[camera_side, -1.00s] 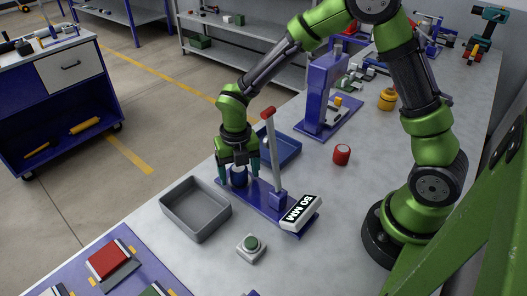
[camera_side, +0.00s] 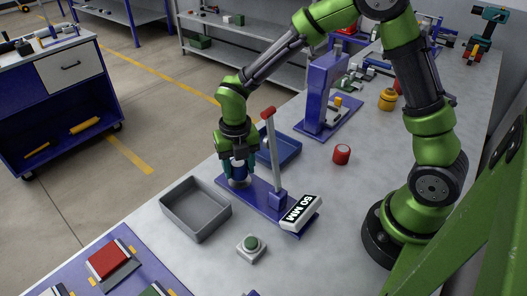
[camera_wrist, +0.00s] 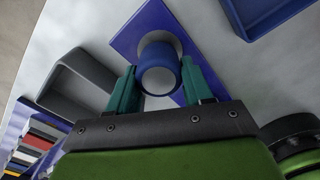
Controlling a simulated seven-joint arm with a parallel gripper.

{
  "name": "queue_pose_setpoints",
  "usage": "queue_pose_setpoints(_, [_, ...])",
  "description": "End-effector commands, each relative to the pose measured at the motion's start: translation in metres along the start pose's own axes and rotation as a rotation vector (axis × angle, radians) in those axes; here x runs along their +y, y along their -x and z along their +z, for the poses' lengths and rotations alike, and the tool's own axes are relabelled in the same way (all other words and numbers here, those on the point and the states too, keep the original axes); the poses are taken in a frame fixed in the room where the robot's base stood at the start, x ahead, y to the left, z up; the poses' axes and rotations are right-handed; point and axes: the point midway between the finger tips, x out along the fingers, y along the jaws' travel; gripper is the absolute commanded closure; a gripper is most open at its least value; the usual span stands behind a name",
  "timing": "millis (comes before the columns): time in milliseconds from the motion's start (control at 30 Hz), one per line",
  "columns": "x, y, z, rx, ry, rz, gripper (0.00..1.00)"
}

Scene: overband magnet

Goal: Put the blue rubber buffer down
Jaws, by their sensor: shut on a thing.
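The blue rubber buffer (camera_wrist: 158,54) is a short blue cylinder with a pale grey end face. In the wrist view it sits between the two teal fingers of my gripper (camera_wrist: 160,82). In the side view my gripper (camera_side: 238,172) is shut on the buffer (camera_side: 238,167), partly hidden by the fingers. It holds it just above a grey round seat (camera_side: 238,184) at the left end of a blue base plate (camera_side: 262,205). Whether the buffer still touches the seat is unclear.
An empty grey tray (camera_side: 180,219) stands left, a blue tray (camera_side: 290,157) behind. A green button box (camera_side: 251,248) is in front, a red cylinder (camera_side: 341,154) right.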

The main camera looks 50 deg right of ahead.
Motion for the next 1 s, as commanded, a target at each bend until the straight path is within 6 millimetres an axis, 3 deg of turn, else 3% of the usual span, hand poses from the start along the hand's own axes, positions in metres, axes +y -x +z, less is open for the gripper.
queue_pose_setpoints(200, [0.001,0.047,0.001,-0.006,0.000,0.004,0.87])
queue_pose_setpoints(467, [-0.008,0.083,0.009,-0.011,-0.028,0.005,0.87])
queue_pose_setpoints(567, [-0.031,0.090,0.017,-0.015,-0.085,-0.001,0.87])
queue_pose_setpoints(667, [-0.069,0.086,0.016,-0.011,-0.163,-0.008,0.87])
queue_pose_setpoints(800, [-0.126,0.070,-0.001,-0.004,-0.281,-0.013,0.87])
queue_pose_setpoints(1000, [-0.177,0.044,-0.037,0.004,-0.395,-0.013,0.87])
